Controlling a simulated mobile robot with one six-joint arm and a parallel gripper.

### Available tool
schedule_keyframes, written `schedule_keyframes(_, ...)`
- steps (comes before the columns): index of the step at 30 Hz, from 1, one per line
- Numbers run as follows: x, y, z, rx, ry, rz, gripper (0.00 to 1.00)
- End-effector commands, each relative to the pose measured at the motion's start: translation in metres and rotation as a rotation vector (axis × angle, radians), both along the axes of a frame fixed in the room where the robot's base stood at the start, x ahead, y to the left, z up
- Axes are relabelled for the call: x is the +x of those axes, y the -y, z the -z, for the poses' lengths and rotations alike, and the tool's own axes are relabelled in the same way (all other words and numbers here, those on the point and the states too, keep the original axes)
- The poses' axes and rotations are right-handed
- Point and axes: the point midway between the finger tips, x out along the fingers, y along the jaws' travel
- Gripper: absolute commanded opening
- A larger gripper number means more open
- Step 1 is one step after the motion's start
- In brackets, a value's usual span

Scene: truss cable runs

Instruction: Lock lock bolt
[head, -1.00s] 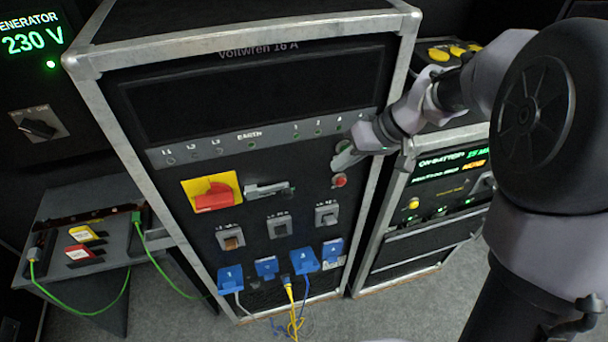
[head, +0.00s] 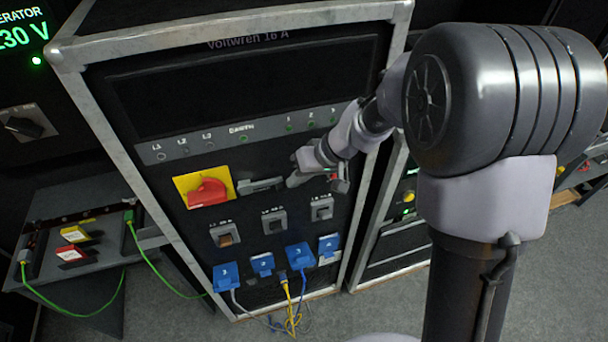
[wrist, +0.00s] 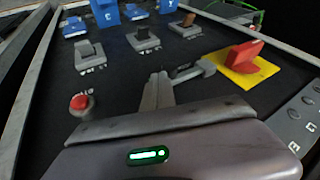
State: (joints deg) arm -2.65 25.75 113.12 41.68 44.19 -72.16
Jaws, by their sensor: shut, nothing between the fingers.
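The lock bolt (head: 262,185) is a small grey metal bar on the black panel, just right of the red rotary switch (head: 207,191) on its yellow plate. The wrist view shows the bolt (wrist: 196,71) lying flat beside the red switch (wrist: 244,55). My gripper (head: 291,182) is shut and empty, at the bolt's right end in the head view. In the wrist view the closed fingertips (wrist: 159,78) point at the bolt's near end. I cannot tell whether they touch it. My fingers partly cover that end.
A red button (wrist: 80,103) sits on the panel near my gripper. Below the bolt in the head view are grey toggle switches (head: 274,221) and blue sockets (head: 299,255) with cables. A metal frame (head: 120,200) edges the cabinet. A shelf with green cables (head: 80,250) stands at left.

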Motion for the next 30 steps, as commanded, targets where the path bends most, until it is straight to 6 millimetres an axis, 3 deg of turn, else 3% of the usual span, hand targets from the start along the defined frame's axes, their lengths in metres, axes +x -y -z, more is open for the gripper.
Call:
schedule_keyframes(7, 0.000, -0.002, 0.000, 0.000, 0.001, -0.001, 0.00)
schedule_keyframes(16, -0.012, -0.042, 0.002, 0.000, 0.001, -0.001, 0.00)
schedule_keyframes(30, -0.011, -0.043, -0.001, 0.000, 0.001, 0.001, 0.00)
